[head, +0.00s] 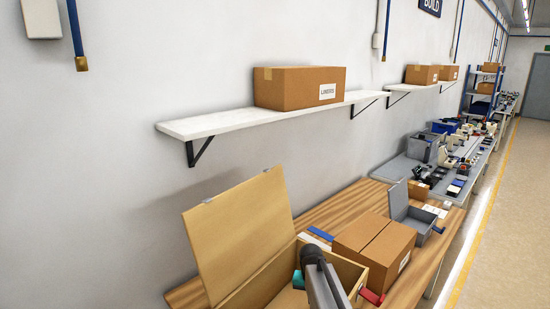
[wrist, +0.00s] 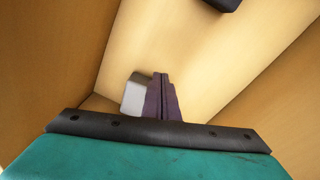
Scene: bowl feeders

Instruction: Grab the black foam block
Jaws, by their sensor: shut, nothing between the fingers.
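A black block (wrist: 223,3), which looks like the foam block, shows at the top edge of the wrist view. It is partly cut off and lies on the wooden bottom of an open box. My gripper (wrist: 161,80) points into this box, with its dark purple fingers together and empty. The black block is apart from the fingers, above and right of them in the wrist view. A white-grey block (wrist: 134,94) is just left of the fingers, partly hidden behind them. In the head view the open wooden box (head: 262,284) stands on the bench, and my arm hides part of its inside.
The box's raised lid (head: 238,232) stands at its left. A closed cardboard box (head: 374,246) is close on the right, with an open grey case (head: 412,217) beyond. A wall shelf (head: 215,126) with a carton (head: 298,88) is above.

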